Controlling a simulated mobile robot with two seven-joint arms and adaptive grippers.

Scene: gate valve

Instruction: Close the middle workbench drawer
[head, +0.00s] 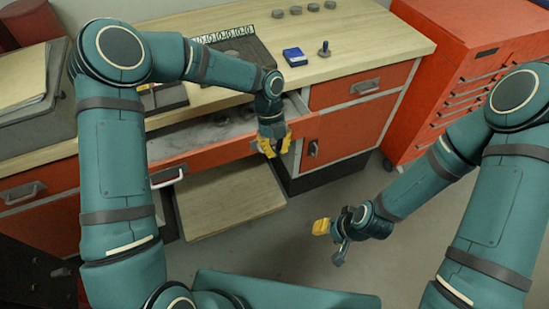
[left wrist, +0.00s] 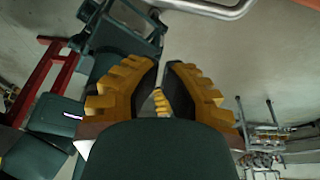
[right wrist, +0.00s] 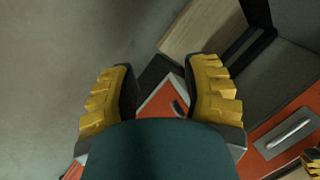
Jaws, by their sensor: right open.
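The middle workbench drawer (head: 222,153) stands pulled out, with an orange front, a metal handle (head: 167,177) near its left end and a grey interior in view. My left gripper (head: 275,146) is at the right end of the drawer front; whether it touches is unclear. In the left wrist view its yellow fingers (left wrist: 161,75) are close together with a narrow gap, and no held thing is clear. My right gripper (head: 333,238) hangs over the floor, right of the drawer and apart from it. In the right wrist view its fingers (right wrist: 160,85) are spread and empty.
The wooden benchtop (head: 350,45) holds a blue box (head: 295,57) and a small joystick-like item (head: 324,49). A cabinet door (head: 345,135) is right of the drawer. A wooden lower shelf (head: 230,198) lies below. A red tool cabinet (head: 470,70) stands right. The floor is clear in front.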

